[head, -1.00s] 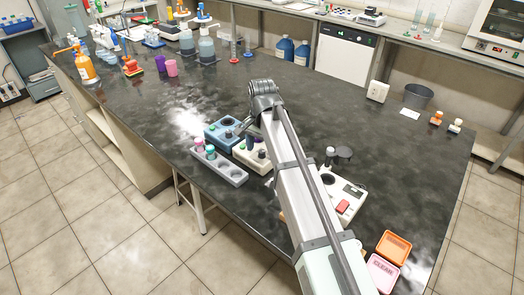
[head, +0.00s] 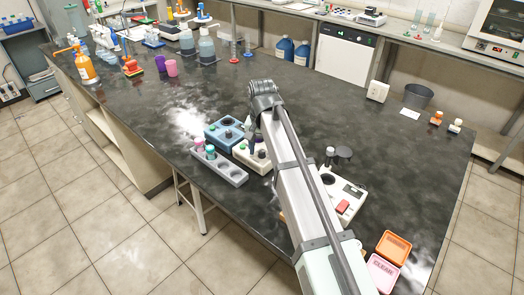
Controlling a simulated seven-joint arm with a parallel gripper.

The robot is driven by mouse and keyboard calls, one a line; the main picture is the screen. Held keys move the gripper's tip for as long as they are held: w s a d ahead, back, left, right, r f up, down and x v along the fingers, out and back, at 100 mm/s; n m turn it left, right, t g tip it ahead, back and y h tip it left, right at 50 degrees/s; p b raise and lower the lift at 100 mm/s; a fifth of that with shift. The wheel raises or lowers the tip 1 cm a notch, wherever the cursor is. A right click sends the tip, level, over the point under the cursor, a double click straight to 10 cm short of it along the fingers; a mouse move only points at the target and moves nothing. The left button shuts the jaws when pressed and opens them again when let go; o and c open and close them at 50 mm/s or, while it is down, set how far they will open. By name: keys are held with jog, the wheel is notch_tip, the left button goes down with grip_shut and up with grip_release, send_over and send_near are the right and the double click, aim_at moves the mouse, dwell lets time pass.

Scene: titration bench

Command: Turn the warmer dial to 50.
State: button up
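Two small bench devices stand side by side near the front edge of the bench, in the middle of the head view. One is a blue box (head: 217,131) with a dark round top and small knobs. The other is a cream box (head: 242,153) with a green button and a dark knob (head: 261,154). No lettering or dial marks are readable, so I cannot tell which is the warmer or where its dial points. My gripper (head: 249,133) hangs down over the back of the cream box, partly hidden by my arm. Contact with a knob and the finger gap cannot be made out.
A grey rack (head: 222,168) with two capped tubes lies in front of the boxes. A white device (head: 345,203) with a red button stands right of my arm. Orange (head: 394,245) and pink (head: 383,273) trays lie at the front right. The bench behind the boxes is clear.

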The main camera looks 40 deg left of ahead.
aim_at(262, 151)
jog(key=c, duration=0.8)
jog(key=m, duration=0.5)
jog(key=shift+m, duration=0.3)
jog(key=o, duration=1.3)
jog(key=shift+o, duration=0.2)
jog(key=shift+r, duration=0.1)
jog(key=shift+r, duration=3.4)
